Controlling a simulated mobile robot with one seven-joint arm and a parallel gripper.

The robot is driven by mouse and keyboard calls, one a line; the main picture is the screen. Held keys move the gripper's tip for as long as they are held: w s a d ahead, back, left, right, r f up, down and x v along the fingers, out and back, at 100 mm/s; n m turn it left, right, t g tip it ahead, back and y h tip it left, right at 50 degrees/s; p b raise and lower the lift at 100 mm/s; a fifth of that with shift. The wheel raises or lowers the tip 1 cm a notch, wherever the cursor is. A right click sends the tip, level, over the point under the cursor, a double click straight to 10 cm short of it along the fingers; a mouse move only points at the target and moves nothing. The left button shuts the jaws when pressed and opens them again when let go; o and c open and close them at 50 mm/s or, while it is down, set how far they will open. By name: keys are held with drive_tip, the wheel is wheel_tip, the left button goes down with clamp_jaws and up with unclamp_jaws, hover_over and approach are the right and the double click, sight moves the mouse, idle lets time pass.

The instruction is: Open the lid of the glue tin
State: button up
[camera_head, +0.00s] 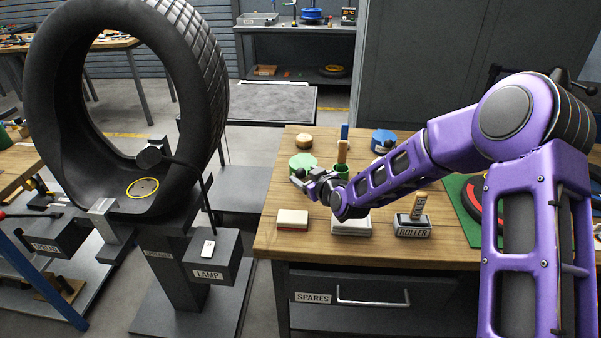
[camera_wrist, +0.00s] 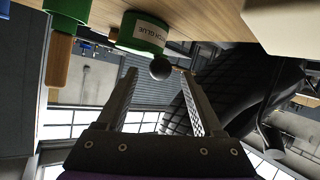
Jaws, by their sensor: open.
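The glue tin (camera_head: 303,161) is a short, wide green tin near the left part of the wooden bench top. In the wrist view, which is upside down, it shows its white "PATCH GLUE" label (camera_wrist: 150,31) and a green rim, and the lid looks seated on it. A round dark knob (camera_wrist: 160,68) shows at the tin's lid side, between my fingertips in the picture. My gripper (camera_wrist: 159,75) is open, with its two fingers pointing at the tin. In the head view my gripper (camera_head: 303,180) is close in front of the tin. I cannot tell whether the fingers touch the knob.
A green holder (camera_head: 341,171) with a wooden-handled tool stands right of the tin. A red-and-white block (camera_head: 292,219), a white block (camera_head: 351,227) and the ROLLER holder (camera_head: 412,230) line the front. A large tyre (camera_head: 205,80) stands left of the bench.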

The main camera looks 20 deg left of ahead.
sight(303, 174)
drive_tip(key=shift+x, duration=1.95)
drive_tip(key=shift+c, duration=0.3)
clamp_jaws()
